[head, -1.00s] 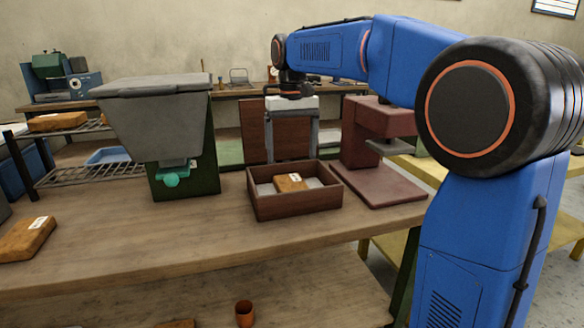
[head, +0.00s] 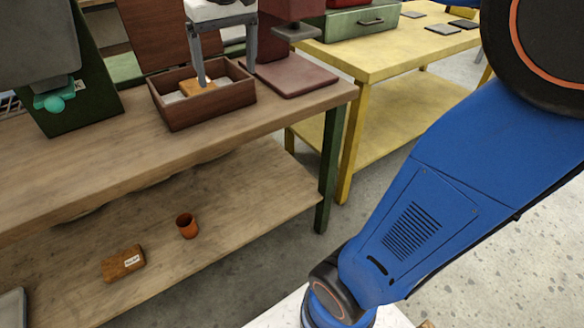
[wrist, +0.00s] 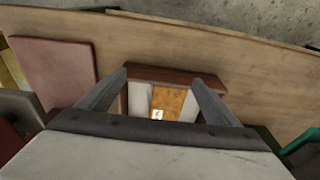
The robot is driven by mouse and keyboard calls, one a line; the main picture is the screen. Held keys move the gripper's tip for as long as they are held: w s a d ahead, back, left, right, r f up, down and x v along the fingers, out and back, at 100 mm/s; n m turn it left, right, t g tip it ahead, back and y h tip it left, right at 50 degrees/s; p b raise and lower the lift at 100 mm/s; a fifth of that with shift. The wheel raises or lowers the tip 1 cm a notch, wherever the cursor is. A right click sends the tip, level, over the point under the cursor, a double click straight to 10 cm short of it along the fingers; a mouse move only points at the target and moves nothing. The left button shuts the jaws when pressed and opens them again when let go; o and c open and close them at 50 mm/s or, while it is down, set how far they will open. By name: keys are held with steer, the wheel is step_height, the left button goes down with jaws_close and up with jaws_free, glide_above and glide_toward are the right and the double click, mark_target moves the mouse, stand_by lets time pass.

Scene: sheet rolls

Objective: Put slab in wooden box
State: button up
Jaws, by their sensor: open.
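The wooden box (head: 182,117) stands on the workbench near its right end, open at the top. An orange-brown slab (wrist: 171,101) with a white label lies in it, with pale surfaces on both sides; part of it shows in the head view (head: 187,91). My gripper (head: 226,78) is over the box, fingers pointing down. In the wrist view my gripper (wrist: 158,77) has its fingers wide apart, and the slab shows between them. I cannot tell how far the tips are above the slab. Another labelled slab (head: 123,264) lies on the lower shelf.
A maroon machine (head: 297,80) stands right of the box, and a dark green machine (head: 85,105) left of it. A yellow table (head: 385,60) is at the right. The bench front before the box is clear.

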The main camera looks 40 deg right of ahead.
steer(key=s+d+f+t, duration=0.3)
steer(key=s+f, duration=1.5)
steer(key=s, duration=0.2)
steer(key=shift+s+d, duration=0.2)
steer(key=shift+s, duration=0.15)
steer(key=shift+r, duration=0.1)
